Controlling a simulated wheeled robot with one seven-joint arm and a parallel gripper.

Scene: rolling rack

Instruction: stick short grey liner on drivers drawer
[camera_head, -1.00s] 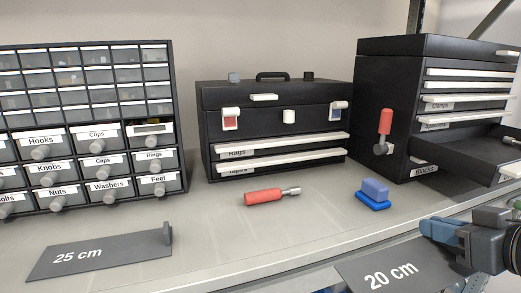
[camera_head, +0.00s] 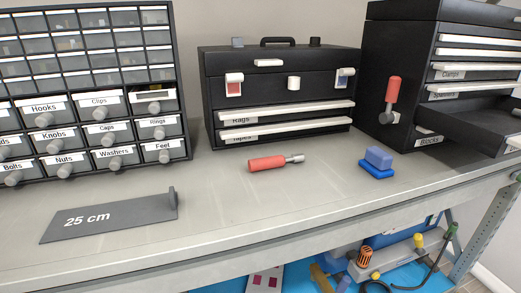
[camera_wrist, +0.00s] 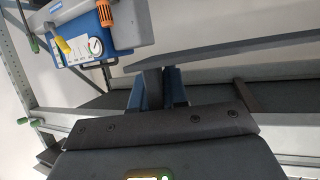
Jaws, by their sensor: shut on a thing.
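My gripper (camera_wrist: 158,88) shows in the wrist view with its blue fingers closed on the tab of a dark grey liner (camera_wrist: 225,47), which is seen nearly edge-on. The gripper and this liner are outside the head view. A longer grey liner marked "25 cm" (camera_head: 110,217) lies on the bench at the left, with an upright tab at its right end. A black drawer (camera_head: 470,128) stands pulled out of the right-hand chest. I cannot read a "drivers" label on any drawer.
A red-handled tool (camera_head: 268,163) and a blue block (camera_head: 378,160) lie on the bench. The black toolbox (camera_head: 280,100) and the small-drawer cabinet (camera_head: 85,75) stand behind. The bench front is clear. Tools (camera_head: 380,262) sit on a lower shelf.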

